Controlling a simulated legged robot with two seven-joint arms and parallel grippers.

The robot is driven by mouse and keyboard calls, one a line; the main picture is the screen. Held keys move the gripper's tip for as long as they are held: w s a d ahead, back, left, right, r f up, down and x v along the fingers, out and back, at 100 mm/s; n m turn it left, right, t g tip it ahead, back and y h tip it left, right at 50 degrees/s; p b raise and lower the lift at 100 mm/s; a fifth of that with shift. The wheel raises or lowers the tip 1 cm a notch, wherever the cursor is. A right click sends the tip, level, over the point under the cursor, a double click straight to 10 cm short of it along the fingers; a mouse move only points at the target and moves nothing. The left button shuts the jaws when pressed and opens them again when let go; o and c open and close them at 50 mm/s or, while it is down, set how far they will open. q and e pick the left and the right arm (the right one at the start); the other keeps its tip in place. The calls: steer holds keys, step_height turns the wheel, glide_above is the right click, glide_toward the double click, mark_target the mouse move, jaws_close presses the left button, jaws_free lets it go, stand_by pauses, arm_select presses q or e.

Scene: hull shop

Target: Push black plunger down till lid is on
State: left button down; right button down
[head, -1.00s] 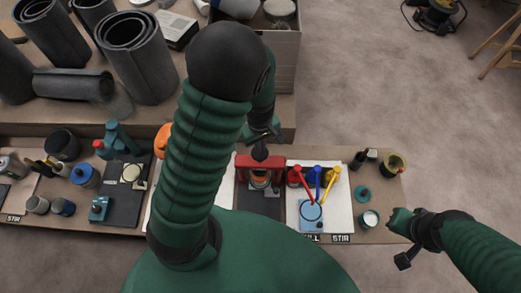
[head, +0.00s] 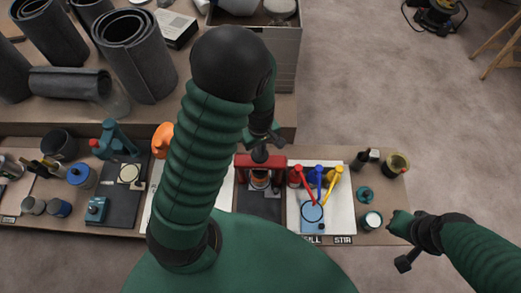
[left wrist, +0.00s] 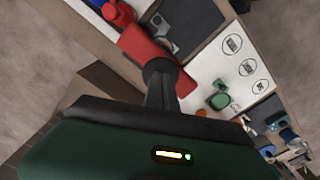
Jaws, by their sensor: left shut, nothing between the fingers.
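The red press (head: 261,161) stands on the dark mat in the middle of the bench. Its black plunger (head: 260,154) sticks up from the red crossbar. A small tin with an orange band (head: 259,181) stands below the crossbar; I cannot tell how its lid sits. My left gripper (head: 262,139) is shut and empty, right at the plunger top. In the left wrist view my dark fingers (left wrist: 160,92) point at the plunger's round top (left wrist: 160,69), with the red press (left wrist: 146,44) behind; contact is not clear.
Right of the press are red, blue and yellow handled things (head: 319,177) and a blue tray (head: 312,215) on a white sheet. A white-topped cup (head: 372,220) stands near the right end. An orange object (head: 162,140) is left of my arm.

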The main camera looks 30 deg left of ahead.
arm_select(q)
steer(key=shift+f+b, duration=0.5)
steer(key=shift+f, duration=0.3)
steer(key=shift+f+b, duration=0.3)
steer(key=shift+f, duration=0.15)
steer(key=shift+r, duration=0.1)
stand_by(0.6)
step_height(320, 180, up, 11)
steer(key=p, duration=1.1)
steer(key=s+d+r+m+t+b, duration=0.2)
steer(key=s+d+r+m+b, duration=0.2)
steer(key=m, duration=0.8)
steer(key=shift+d+r+t+b, duration=0.2)
steer(key=shift+r+t+b, duration=0.1)
steer(key=shift+r+b, duration=0.4)
